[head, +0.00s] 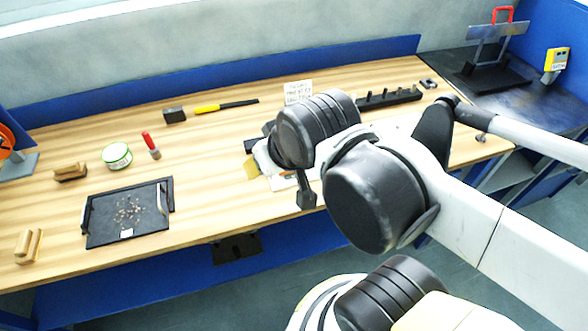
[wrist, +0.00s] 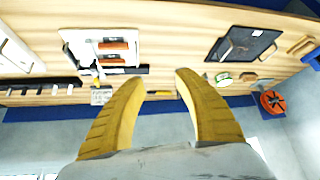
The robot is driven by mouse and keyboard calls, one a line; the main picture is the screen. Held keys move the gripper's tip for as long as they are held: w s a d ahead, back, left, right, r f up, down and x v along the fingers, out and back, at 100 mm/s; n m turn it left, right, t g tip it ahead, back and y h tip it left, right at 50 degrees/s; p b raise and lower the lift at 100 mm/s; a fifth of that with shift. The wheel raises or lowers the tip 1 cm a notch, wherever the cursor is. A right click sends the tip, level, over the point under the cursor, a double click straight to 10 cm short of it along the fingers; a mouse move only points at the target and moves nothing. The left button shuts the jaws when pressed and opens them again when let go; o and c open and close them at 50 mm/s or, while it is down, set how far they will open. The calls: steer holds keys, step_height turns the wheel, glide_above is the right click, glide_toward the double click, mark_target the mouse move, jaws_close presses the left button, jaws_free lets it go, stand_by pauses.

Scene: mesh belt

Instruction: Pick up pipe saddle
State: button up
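I cannot pick out a pipe saddle for certain. A small dark piece (head: 428,83) lies at the far right end of the wooden bench in the head view; it may be the saddle, but it is too small to tell. My gripper (wrist: 158,80) shows in the wrist view as two yellow fingers spread apart, with nothing between them. It is above the bench, with bench items beyond the fingertips. In the head view my arm covers the middle right of the bench, and the fingers are mostly hidden.
The bench (head: 60,220) carries a black tray (head: 105,236) with small bits, a green tin (head: 117,156), a yellow-handled tool (head: 207,109), a dark block (head: 174,114) and a slotted black rack (head: 405,96). A white board (wrist: 72,38) holds orange items. A blue board edges the back.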

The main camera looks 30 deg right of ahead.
steer(key=o, duration=0.3)
steer(key=w+d+f+m+g, duration=0.5)
steer(key=w+d+m, duration=0.3)
steer(key=m, duration=0.6)
steer(key=w+d+f+m, duration=0.1)
steer(key=f+m, duration=0.1)
steer(key=f, duration=0.1)
steer(key=w+d+f+m+g+b, duration=0.1)
steer(key=d+f+m, duration=0.1)
steer(key=f, duration=0.2)
steer(key=d+f+m+g+b, duration=0.1)
steer(key=f+m, duration=0.2)
steer(key=f, duration=0.1)
steer(key=shift+w+d, duration=0.35)
steer(key=shift+w, duration=0.05)
steer(key=f, duration=0.2)
steer(key=f+b, duration=0.1)
steer(key=f, duration=0.1)
steer(key=f+b, duration=0.1)
steer(key=f, duration=0.1)
steer(key=shift+w+a, duration=0.2)
steer(key=shift+w, duration=0.05)
jaws_close()
